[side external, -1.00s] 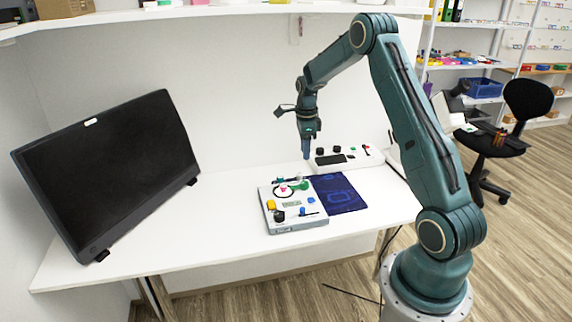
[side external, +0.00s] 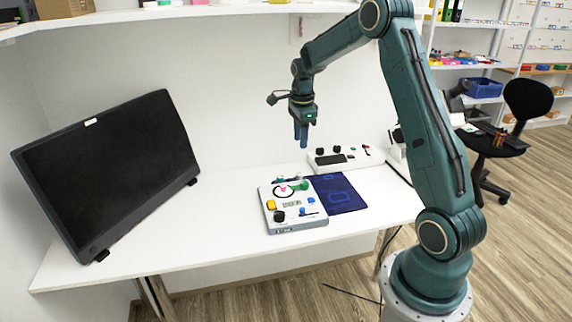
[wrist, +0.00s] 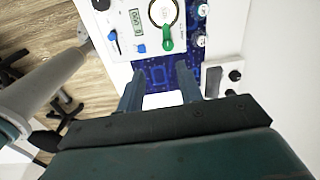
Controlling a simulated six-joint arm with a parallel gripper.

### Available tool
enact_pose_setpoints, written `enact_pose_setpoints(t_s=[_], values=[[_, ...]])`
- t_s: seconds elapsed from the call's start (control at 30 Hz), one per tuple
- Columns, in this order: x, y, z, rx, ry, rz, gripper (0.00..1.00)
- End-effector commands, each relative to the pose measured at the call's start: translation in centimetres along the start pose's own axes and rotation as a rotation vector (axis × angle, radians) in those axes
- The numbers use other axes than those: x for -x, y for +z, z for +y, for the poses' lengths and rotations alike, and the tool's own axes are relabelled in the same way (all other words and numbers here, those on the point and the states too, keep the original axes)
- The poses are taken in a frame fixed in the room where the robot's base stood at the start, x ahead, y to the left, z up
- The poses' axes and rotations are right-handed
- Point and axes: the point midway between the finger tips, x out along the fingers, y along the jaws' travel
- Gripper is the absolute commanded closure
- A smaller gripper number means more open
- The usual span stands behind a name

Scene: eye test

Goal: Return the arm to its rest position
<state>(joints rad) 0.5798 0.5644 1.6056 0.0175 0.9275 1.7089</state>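My gripper (side external: 301,140) hangs in the air above the back of the white table (side external: 220,215), pointing down, clear of everything below it. In the wrist view its two fingers (wrist: 160,75) are apart, with nothing held between them. My arm is bent, with its elbow high at the top of the side view. No rest position is marked in view.
Behind is a white control panel (side external: 345,161). A black monitor (side external: 110,170) stands left. A shelf (side external: 230,10) runs above.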

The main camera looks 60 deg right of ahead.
Motion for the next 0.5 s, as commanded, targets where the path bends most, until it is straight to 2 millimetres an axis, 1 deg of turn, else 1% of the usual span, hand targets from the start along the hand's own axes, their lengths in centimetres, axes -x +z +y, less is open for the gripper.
enact_pose_setpoints(t_s=[0.03, 0.2, 0.37, 0.5], values=[[1.4, 0.8, 0.8, 0.06, -0.016, -0.003, 0.64], [5.1, 3.0, 3.6, 0.282, -0.06, -0.01, 0.64], [8.3, 4.7, 6.8, 0.493, -0.103, -0.011, 0.64], [10.7, 5.8, 9.8, 0.677, -0.142, -0.009, 0.64]])
